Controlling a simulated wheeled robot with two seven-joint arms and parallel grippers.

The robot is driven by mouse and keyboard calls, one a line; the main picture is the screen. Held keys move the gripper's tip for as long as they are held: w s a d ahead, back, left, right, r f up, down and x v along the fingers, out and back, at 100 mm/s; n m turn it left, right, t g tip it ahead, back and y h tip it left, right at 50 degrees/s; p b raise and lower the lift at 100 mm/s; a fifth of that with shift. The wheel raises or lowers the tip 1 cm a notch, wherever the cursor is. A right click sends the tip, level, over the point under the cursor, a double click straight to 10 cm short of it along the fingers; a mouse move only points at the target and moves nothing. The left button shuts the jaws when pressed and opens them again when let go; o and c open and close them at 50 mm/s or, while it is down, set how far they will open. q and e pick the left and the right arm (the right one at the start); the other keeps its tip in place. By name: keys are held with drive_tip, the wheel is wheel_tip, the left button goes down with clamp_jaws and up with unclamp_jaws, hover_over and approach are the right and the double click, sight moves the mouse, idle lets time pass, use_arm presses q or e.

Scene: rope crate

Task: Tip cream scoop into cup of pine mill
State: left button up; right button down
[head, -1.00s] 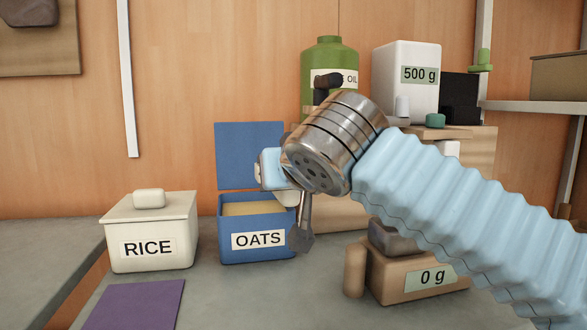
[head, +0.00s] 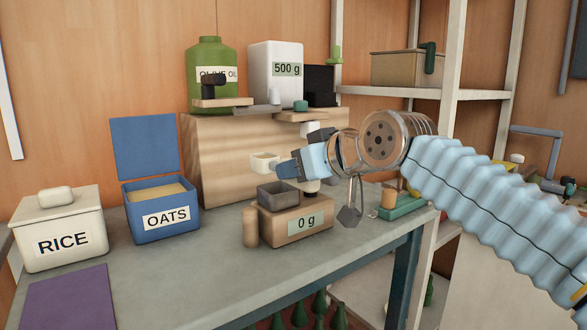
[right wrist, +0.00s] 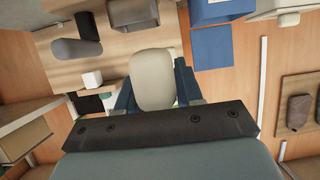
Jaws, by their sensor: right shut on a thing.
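The cream scoop (head: 264,162) is in my right gripper (head: 284,166), which is shut on it. In the head view the scoop points left, above and slightly left of the grey cup (head: 278,193). In the right wrist view the scoop (right wrist: 153,80) fills the space between the fingers. My left gripper is not in view.
The blue OATS bin (head: 167,217), lid open, and the closed RICE box (head: 62,238) stand to the left. A wooden riser (head: 222,150) behind holds a green oil bottle (head: 211,84) and a white 500 g container (head: 275,88). The counter's front is mostly clear.

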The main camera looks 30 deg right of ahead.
idle(0.3)
wheel_tip(320, 180, down, 3)
drive_tip(key=b, duration=0.3)
drive_tip(key=shift+f, duration=0.1)
drive_tip(key=shift+r+m+y, duration=0.35)
drive_tip(key=shift+m+y, duration=0.05)
drive_tip(key=shift+m, duration=0.1)
drive_tip(key=shift+d+r+m+y, duration=0.1)
drive_tip(key=shift+d+m+y, duration=0.1)
drive_tip(key=shift+m+y, duration=0.5)
drive_tip(key=m+y+b, duration=0.1)
drive_tip(key=m, duration=0.1)
drive_tip(key=m+y+b, duration=0.1)
drive_tip(key=m, duration=0.1)
drive_tip(key=shift+d, duration=0.4)
drive_tip(key=shift+a+r+p, duration=0.1)
drive_tip(key=shift+r+p, duration=0.05)
drive_tip(key=shift+p, duration=0.2)
